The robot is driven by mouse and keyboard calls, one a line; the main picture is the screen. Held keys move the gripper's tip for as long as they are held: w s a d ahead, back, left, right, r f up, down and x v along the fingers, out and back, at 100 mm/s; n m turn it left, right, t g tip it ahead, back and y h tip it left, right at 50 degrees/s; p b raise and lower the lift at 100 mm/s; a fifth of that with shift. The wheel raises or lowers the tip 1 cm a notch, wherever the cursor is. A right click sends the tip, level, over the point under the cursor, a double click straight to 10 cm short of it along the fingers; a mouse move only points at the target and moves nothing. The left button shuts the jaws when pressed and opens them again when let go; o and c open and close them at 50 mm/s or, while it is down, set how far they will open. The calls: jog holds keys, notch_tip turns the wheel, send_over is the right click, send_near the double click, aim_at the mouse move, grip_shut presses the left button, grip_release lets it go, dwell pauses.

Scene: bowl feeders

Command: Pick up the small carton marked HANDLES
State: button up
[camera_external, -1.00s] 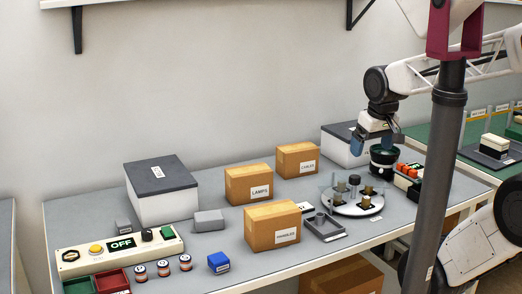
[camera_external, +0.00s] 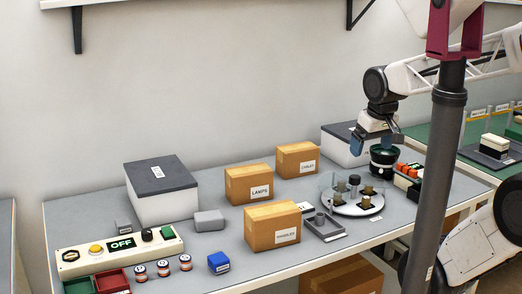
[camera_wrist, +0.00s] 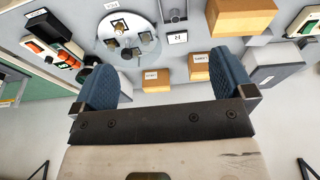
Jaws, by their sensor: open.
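The small brown carton marked HANDLES (camera_external: 272,226) stands upright near the front middle of the grey bench in the external view, its label facing forward. In the wrist view, the large carton at the upper right (camera_wrist: 240,16) appears to be the same one, with its label out of sight. My gripper (camera_external: 378,142) is open and empty, high over the back right of the bench, well apart from that carton. Its two blue fingers stand wide apart in the wrist view (camera_wrist: 165,78).
Cartons marked LAMPS (camera_external: 249,184) and CABLES (camera_external: 297,160) stand behind the HANDLES carton. A grey tray (camera_external: 323,228) and a round plate with posts (camera_external: 357,207) lie to its right.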

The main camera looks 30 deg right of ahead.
jog(key=w+d+f+n+t, duration=0.1)
jog(key=w+n+t, duration=0.1)
jog(key=w, duration=0.4)
jog(key=w+d+f+n+t+h, duration=0.1)
jog(key=w+d+f+t, duration=0.15)
jog(key=w, duration=0.45)
jog(key=w+f+n+t, duration=0.1)
jog(key=w+n+t, duration=0.1)
jog(key=w, duration=0.4)
jog(key=w+a+f+n+t+y, duration=0.1)
jog(key=w+a+f+n+y, duration=0.4)
jog(key=w, duration=0.1)
jog(key=n+g+y, duration=0.7)
jog(key=g+y, duration=0.2)
send_near(280, 207)
jog(key=shift+w+a+f+y, duration=0.1)
jog(key=shift+a+f+y, duration=0.3)
jog(key=shift+a+f, duration=0.1)
jog(key=shift+a, duration=0.1)
jog(key=shift+x, duration=1.2)
jog(key=shift+f, duration=0.1)
